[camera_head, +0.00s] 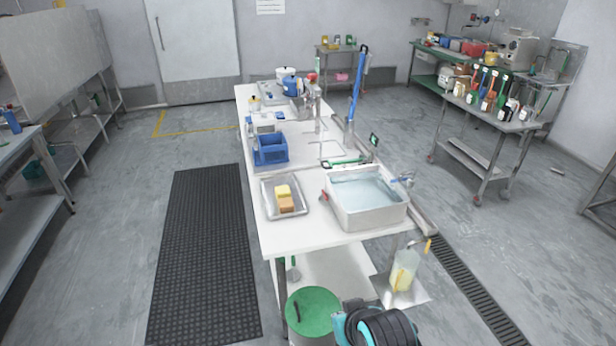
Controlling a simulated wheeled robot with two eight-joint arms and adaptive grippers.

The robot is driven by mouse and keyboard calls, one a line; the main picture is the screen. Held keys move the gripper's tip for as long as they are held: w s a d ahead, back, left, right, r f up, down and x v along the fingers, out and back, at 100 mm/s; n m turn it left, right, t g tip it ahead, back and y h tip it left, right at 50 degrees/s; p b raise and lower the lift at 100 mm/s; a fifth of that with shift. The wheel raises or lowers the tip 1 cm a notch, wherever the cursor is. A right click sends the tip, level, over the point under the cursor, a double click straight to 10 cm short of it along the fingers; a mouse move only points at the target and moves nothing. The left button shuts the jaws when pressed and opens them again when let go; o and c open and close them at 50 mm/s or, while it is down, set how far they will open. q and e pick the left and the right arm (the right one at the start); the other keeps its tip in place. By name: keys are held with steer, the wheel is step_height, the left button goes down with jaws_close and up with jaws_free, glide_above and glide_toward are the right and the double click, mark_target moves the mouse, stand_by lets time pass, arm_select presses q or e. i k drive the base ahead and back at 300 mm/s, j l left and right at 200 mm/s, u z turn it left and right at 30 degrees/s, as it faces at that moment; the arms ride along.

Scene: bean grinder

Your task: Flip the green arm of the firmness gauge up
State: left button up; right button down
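What looks like the firmness gauge stands on the far right side of the white table, behind the basin. A green arm (346,162) lies low and nearly level there, just past the basin's back rim. A small dark upright piece with a green face (374,140) stands at its right end. The gauge is small in the view, and its joint is too small to make out. Neither of my grippers shows in the head view.
On the white table (289,234) stand a water-filled basin (334,207), a metal tray (268,206) with yellow and orange blocks, and a blue crate (271,157). A green-lidded bin (314,308) stands at the front. A black mat (205,250) covers open floor to the left.

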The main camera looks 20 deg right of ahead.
mark_target(336, 163)
steer(key=i+j+z, duration=0.1)
steer(key=j, duration=0.3)
steer(key=i+j+z, duration=0.1)
steer(key=j, duration=0.3)
steer(key=i+j+z, duration=0.1)
steer(key=j, duration=0.3)
steer(key=i+j+z, duration=0.1)
steer(key=j, duration=0.3)
steer(key=i+j+z, duration=0.2)
steer(key=i+j, duration=0.2)
steer(key=i, duration=0.25)
steer(key=i+j+z, duration=0.15)
steer(key=i+j, duration=0.35)
steer(key=i, duration=0.15)
steer(key=i+j, duration=0.1)
steer(key=i, duration=0.2)
